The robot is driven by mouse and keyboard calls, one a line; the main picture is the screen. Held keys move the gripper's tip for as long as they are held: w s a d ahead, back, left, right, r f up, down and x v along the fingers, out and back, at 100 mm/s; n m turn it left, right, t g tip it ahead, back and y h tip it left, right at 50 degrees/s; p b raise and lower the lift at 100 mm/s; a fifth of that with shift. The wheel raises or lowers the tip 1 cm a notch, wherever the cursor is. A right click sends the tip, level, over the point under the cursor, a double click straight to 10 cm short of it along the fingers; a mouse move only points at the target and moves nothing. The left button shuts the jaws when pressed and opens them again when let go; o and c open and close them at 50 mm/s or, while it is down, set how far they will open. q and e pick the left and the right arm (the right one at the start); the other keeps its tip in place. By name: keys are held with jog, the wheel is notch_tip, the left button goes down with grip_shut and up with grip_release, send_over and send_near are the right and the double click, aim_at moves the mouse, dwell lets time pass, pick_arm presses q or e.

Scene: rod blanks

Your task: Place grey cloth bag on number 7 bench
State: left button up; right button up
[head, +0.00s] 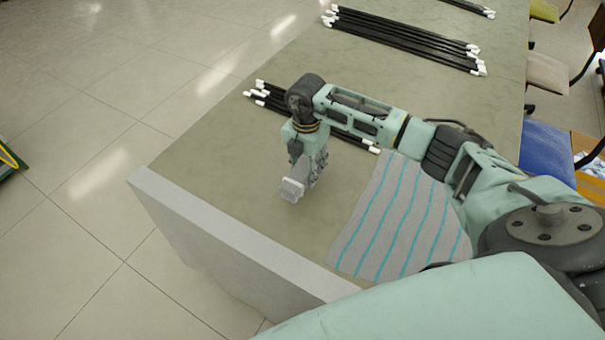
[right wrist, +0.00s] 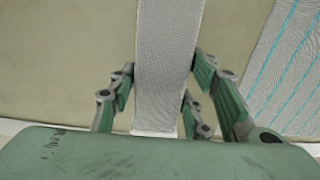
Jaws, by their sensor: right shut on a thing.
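My right gripper (head: 304,178) reaches over the near end of a grey-green bench (head: 320,230). It is shut on a pale grey woven thing, the grey cloth bag (head: 292,190) by its look. In the right wrist view the bag (right wrist: 168,45) is a narrow grey strip between the fingers (right wrist: 165,95), running out past the top edge. It appears to be above or at the bench top; I cannot tell whether it touches. No number shows on the bench. My left gripper is not in view.
A grey cloth with teal stripes (head: 390,225) lies right of the gripper. Black rods with white ends (head: 268,97) lie partly behind my arm, with another bundle (head: 410,42) farther back. A raised grey panel (head: 220,235) edges the near end. Chairs, one blue (head: 546,150), stand right.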

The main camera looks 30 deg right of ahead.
aim_at(298, 179)
jog(key=a+f, duration=0.1)
jog(key=s+a+f+p, duration=0.1)
jog(key=a, duration=0.1)
jog(key=shift+f, duration=0.3)
notch_tip(298, 179, down, 2)
jog(key=shift+d+f+p, duration=0.1)
jog(key=shift+f+p, duration=0.15)
jog(key=shift+p, duration=0.05)
jog(key=shift+w+f, duration=0.1)
jog(key=shift+f, duration=0.45)
jog(key=o, duration=1)
jog(key=shift+o, duration=0.8)
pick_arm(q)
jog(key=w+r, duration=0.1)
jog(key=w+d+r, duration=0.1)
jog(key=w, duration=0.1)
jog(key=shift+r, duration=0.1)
pick_arm(e)
jog(key=shift+o, duration=0.3)
